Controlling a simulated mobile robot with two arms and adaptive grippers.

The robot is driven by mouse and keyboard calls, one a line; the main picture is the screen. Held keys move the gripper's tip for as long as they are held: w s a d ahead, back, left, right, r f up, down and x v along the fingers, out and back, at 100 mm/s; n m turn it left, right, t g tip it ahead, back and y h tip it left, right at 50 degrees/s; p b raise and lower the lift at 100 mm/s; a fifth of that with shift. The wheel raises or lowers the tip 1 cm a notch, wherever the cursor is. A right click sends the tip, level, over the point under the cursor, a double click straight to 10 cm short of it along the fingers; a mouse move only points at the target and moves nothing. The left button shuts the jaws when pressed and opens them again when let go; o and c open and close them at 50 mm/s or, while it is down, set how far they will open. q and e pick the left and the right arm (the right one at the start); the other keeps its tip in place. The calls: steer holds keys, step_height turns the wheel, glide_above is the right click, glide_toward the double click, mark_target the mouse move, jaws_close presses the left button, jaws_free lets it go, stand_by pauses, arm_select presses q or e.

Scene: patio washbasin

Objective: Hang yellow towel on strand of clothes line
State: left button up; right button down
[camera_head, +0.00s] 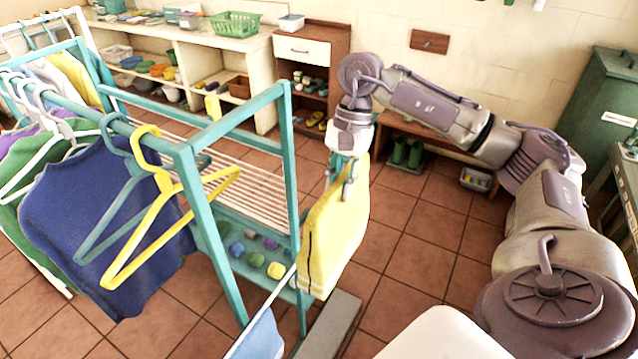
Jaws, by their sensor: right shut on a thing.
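A yellow towel (333,238) with a dark stripe and a pale edge hangs down from my right gripper (346,180), which is shut on its top part. The towel hangs just right of a teal wooden rack. Pale strands of clothes line (262,167) run across the rack, to the left of the towel and behind the front posts. I cannot tell whether the towel touches the rack's post or the pale rod near its lower edge. My left gripper is not in view.
The teal rack (288,150) carries hangers with clothes, including a blue sweater (100,215) and an empty yellow hanger (165,205). A blue cloth (260,338) hangs low in front. Shelves (215,60) line the back wall. Tiled floor (405,235) is clear right of the towel.

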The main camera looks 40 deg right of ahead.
steer(key=s+d+b, duration=0.3)
steer(key=s+b, duration=0.1)
steer(key=s, duration=0.3)
steer(key=shift+s+r, duration=0.25)
steer(key=shift+r, duration=0.05)
